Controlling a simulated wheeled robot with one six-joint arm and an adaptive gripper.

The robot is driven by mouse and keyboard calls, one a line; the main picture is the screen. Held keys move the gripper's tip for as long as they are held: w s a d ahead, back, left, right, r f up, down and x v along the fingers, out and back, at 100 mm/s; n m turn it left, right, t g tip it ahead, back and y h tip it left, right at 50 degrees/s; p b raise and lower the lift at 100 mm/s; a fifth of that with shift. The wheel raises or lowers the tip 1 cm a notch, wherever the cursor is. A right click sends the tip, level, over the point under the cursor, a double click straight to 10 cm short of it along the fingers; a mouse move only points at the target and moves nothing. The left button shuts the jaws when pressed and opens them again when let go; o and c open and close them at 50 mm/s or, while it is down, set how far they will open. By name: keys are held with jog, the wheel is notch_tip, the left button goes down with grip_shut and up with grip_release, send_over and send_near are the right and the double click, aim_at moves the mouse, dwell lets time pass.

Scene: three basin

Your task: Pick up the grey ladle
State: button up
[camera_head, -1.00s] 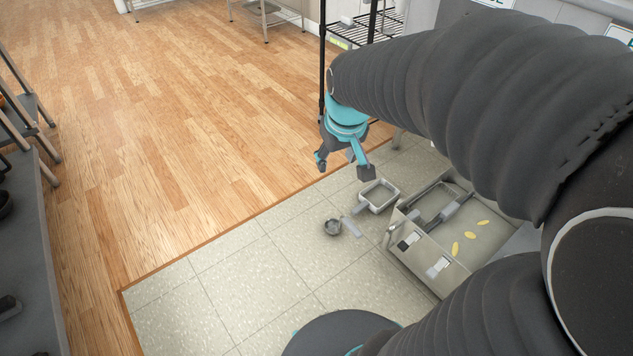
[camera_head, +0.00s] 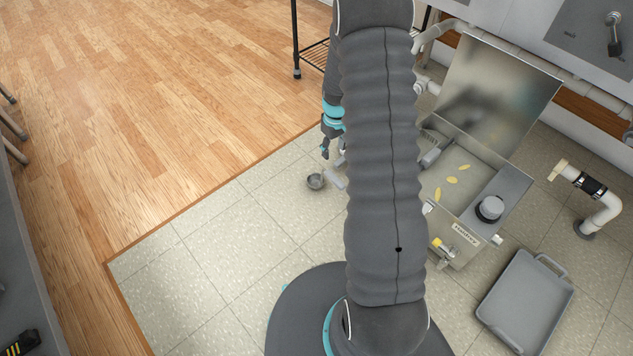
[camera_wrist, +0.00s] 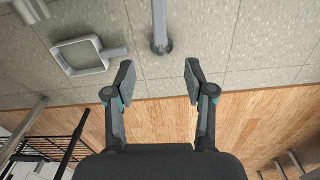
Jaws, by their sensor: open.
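A black wire rack (camera_head: 312,55) stands at the back.

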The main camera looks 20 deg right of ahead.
send_near(332, 175)
notch_tip(332, 175, down, 5)
jog(key=shift+d+f+b, duration=0.1)
jog(key=shift+f+b, duration=0.05)
jog(key=shift+b, duration=0.15)
jog(key=shift+w+f, duration=0.2)
jog(key=shift+f, duration=2.6)
grip_shut()
